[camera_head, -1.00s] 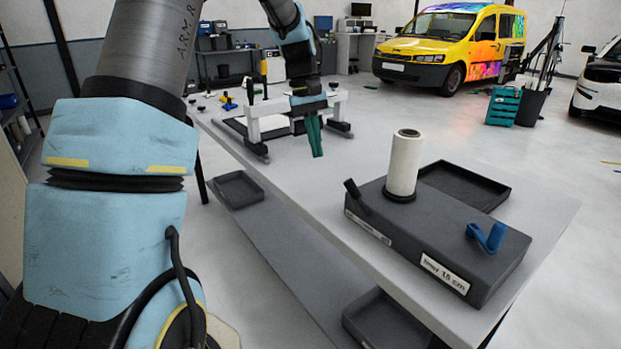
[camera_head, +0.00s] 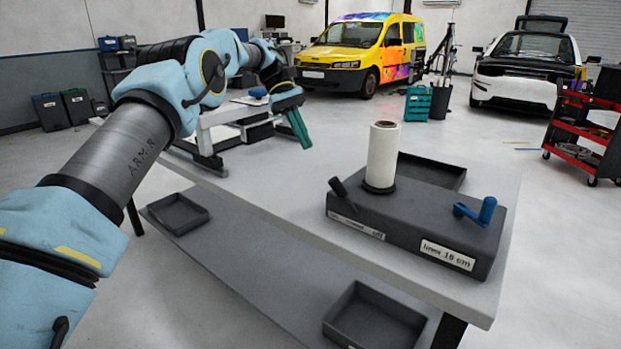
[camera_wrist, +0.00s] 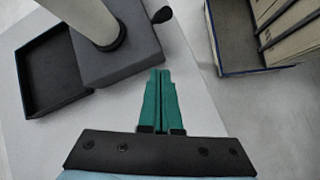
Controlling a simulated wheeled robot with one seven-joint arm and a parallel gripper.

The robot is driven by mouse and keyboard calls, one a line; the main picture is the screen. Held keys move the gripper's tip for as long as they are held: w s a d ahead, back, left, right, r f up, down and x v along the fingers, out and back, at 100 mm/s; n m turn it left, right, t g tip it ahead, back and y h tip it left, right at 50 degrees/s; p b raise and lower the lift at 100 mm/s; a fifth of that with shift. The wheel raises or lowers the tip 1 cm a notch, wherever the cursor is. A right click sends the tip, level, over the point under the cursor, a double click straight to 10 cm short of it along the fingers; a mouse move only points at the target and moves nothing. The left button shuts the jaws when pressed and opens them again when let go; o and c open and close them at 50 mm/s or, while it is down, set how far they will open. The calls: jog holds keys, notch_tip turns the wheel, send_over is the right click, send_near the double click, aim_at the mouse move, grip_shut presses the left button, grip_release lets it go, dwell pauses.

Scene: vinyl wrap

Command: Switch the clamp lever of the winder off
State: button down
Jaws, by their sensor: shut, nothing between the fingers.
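The winder is a dark grey box (camera_head: 425,210) on the table, with a white roll (camera_head: 382,155) upright on it. A small black lever (camera_head: 343,190) stands tilted at its left front corner, above a white label. A blue crank handle (camera_head: 476,211) sits at its right end. My gripper (camera_head: 301,139) is in the air to the left of the winder, its green fingers shut and empty, apart from the lever. In the wrist view the green fingertips (camera_wrist: 160,76) are together, and the black lever knob (camera_wrist: 162,15) shows beyond them at the top.
The pale table (camera_head: 270,190) has bare surface left of the winder. A black tray (camera_head: 440,172) lies behind the winder. A white stand (camera_head: 205,140) is at the table's far left. Lower trays (camera_head: 178,212) sit on the shelf below. Vehicles stand far behind.

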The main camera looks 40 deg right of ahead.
aim_at(343, 195)
dwell(0.4)
jog(key=p+x, duration=0.1)
jog(key=x, duration=0.9)
jog(key=shift+s+a, duration=0.1)
jog(key=shift+s, duration=0.1)
jog(key=shift+s+a+r+p, duration=0.2)
jog(key=shift+s+r+p, duration=0.2)
jog(key=shift+s, duration=0.4)
jog(key=shift+s+a+r+p, duration=0.3)
jog(key=shift+s+r, duration=0.1)
jog(key=shift+s, duration=0.35)
jog(key=shift+s+r, duration=0.1)
jog(key=shift+r, duration=0.05)
jog(key=shift+s+d+r+t, duration=0.1)
jog(key=shift+s+r+t, duration=0.05)
jog(key=shift+t, duration=0.25)
jog(key=shift+s+r+p, duration=0.15)
jog(key=shift+p, duration=0.25)
